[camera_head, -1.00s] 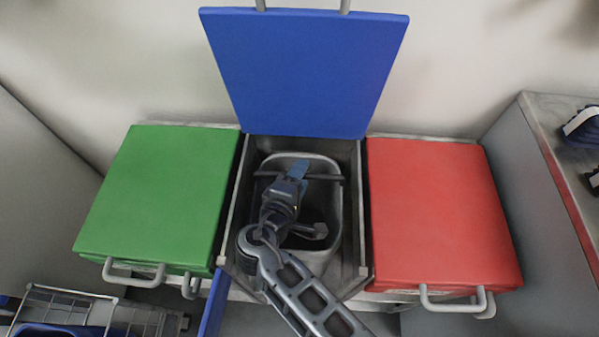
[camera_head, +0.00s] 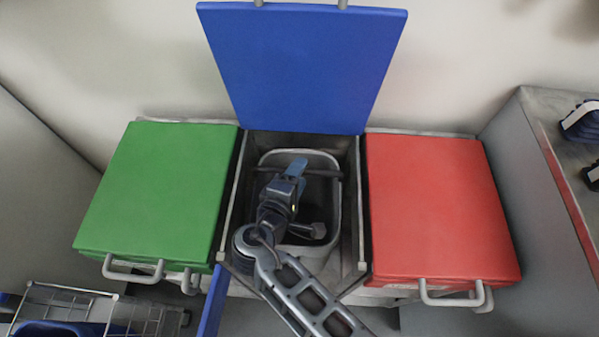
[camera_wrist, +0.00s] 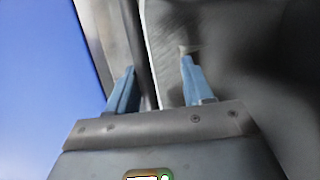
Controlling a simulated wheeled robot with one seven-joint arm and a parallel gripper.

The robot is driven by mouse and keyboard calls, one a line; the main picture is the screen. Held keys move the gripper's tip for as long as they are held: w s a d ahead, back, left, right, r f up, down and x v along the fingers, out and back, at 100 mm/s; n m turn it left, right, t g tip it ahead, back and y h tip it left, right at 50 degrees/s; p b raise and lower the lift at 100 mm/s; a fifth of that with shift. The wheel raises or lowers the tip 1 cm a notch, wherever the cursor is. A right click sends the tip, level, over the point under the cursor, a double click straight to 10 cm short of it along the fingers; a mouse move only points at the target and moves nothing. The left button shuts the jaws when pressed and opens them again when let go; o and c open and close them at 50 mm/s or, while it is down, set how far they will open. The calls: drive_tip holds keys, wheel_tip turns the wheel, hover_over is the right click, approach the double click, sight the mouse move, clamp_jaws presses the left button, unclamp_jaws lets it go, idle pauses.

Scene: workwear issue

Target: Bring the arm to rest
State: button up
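My gripper (camera_head: 297,165) is over the open middle bin, with my arm reaching in from the front. In the wrist view its two blue fingers (camera_wrist: 158,66) stand apart with nothing between them. The grey bin (camera_head: 333,225) has a liner bucket inside, and my arm hides part of its inside. The blue lid (camera_head: 305,70) stands raised behind the bin. It also fills the left of the wrist view (camera_wrist: 45,70).
A shut green lid (camera_head: 160,190) is on the left and a shut red lid (camera_head: 437,205) on the right, both with grey front handles. A wire basket (camera_head: 70,310) is at lower left. A side counter (camera_head: 550,120) holds dark blue items (camera_head: 580,122) at far right.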

drive_tip(key=v, duration=0.6)
drive_tip(key=shift+s, duration=0.3)
drive_tip(key=shift+a+r, duration=0.1)
drive_tip(key=shift+r, duration=0.1)
